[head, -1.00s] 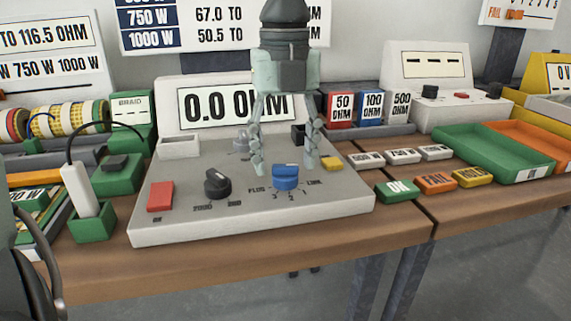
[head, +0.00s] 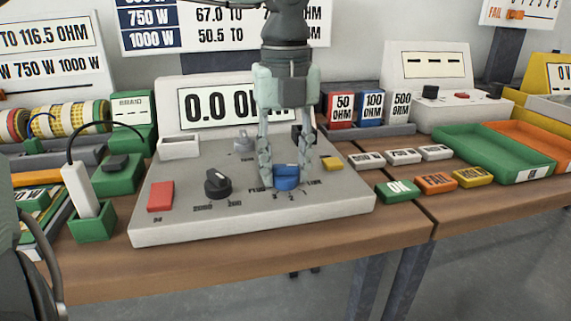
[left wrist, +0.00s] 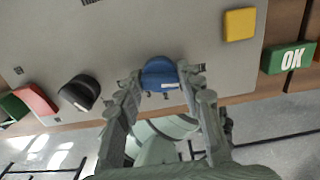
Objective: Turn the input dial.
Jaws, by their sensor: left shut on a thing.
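The blue dial (head: 286,178) sits on the sloping top of the grey meter console (head: 345,203), with the numbers 1, 2, 3 printed in front of it. My left gripper (head: 286,180) comes down from above and is shut on the blue dial, one finger on each side. The left wrist view shows the blue dial (left wrist: 160,74) between the fingertips (left wrist: 160,76). Its pointer mark is partly hidden by the fingers. The console display (head: 205,105) reads 0.0 OHM, partly covered by my gripper. My right gripper is not seen.
A black dial (head: 217,184) and a red button (head: 160,196) are to the left on the console. A yellow button (head: 331,163) is close to the right finger. OK, FAIL and HOLD blocks (head: 398,191) lie to the right, before a green tray (head: 490,152).

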